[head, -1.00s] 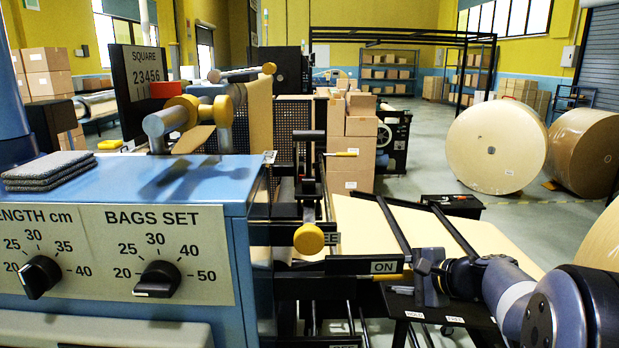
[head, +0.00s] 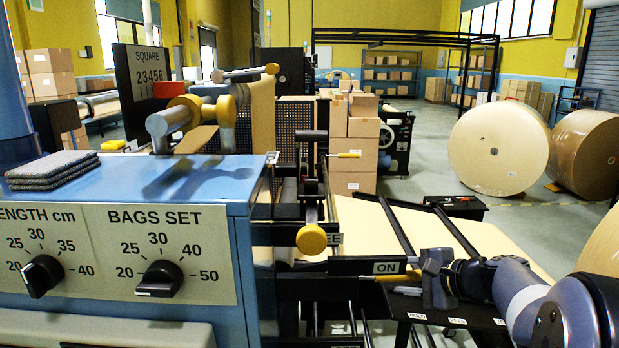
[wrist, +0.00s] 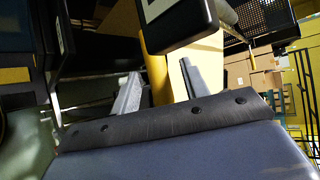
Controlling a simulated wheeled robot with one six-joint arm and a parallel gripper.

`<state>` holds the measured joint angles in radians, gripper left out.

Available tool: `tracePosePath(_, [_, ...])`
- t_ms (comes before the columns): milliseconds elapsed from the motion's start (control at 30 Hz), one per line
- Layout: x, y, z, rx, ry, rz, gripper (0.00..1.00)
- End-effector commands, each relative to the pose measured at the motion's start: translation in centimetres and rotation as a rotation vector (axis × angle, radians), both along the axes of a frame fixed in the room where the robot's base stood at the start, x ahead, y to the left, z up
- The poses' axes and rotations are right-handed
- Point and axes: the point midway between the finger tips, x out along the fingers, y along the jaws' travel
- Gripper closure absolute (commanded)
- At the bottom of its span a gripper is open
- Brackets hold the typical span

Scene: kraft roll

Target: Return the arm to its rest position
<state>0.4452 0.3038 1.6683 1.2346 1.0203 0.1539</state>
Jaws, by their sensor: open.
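My gripper (head: 429,274) is in the lower right of the head view, at the end of my arm, just right of the black bar with the ON label (head: 386,267). In the wrist view its two grey fingers (wrist: 158,70) stand apart, open, with nothing clamped between them. A yellow handle (head: 402,276) sticks out by the ON bar, close to the fingers. A yellow bar (wrist: 155,66) shows between the fingers in the wrist view. I cannot tell whether they touch.
The blue machine cabinet (head: 120,190) with two dials fills the left. A yellow-knobbed lever (head: 311,239) stands near the ON bar. A dark ledge (head: 445,318) lies below my gripper. Big paper rolls (head: 498,148) stand on the floor at right, with open floor before them.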

Motion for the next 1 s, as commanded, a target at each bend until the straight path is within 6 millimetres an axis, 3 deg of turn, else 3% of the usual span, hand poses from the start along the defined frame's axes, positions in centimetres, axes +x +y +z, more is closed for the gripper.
tracePosePath(467, [-5.9,-5.0,3.9,-0.003,-0.002,-0.005,0.57])
tracePosePath(1000, [0.8,0.9,-0.5,0.002,0.004,0.004,0.57])
